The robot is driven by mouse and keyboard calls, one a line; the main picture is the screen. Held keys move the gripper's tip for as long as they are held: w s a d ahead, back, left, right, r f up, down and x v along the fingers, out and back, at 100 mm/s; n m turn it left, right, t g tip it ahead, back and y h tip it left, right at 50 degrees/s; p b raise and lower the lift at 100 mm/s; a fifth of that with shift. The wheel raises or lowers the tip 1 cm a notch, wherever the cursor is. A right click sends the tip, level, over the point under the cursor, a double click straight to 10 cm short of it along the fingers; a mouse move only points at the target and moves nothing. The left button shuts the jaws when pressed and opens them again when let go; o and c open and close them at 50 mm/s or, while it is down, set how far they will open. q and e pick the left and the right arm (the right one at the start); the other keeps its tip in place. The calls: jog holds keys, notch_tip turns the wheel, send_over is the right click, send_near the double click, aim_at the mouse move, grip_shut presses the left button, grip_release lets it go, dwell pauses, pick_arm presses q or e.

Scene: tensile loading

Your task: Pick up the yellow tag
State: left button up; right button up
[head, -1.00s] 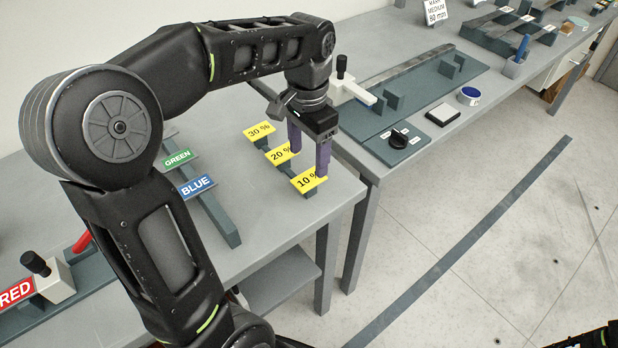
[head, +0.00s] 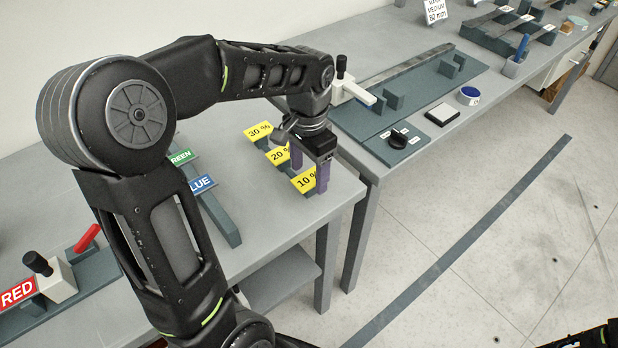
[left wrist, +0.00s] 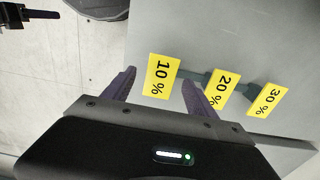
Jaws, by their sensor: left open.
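Three yellow tags stand on small dark supports on the left table. The "10 %" tag (head: 304,181) is nearest the table's front corner, then the "20 %" tag (head: 278,155), then the "30 %" tag (head: 258,131). My left gripper (head: 309,180) is open and pointing down at the "10 %" tag. In the left wrist view, the "10 %" tag (left wrist: 161,76) shows between the two purple fingers of that gripper (left wrist: 158,88), with the "20 %" tag (left wrist: 222,90) by one fingertip and the "30 %" tag (left wrist: 267,100) further right. Contact with the tag cannot be told.
A green tag (head: 181,158) and a blue tag (head: 202,184) stand on a rail (head: 222,219) left of the yellow ones. A red tag (head: 17,293) is at far left. A second bench with a dark fixture plate (head: 375,118) adjoins at right.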

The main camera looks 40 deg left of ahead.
pick_arm(q)
jog(key=shift+f, duration=0.25)
dwell(0.4)
jog(key=shift+c, duration=0.4)
jog(key=c, duration=1.3)
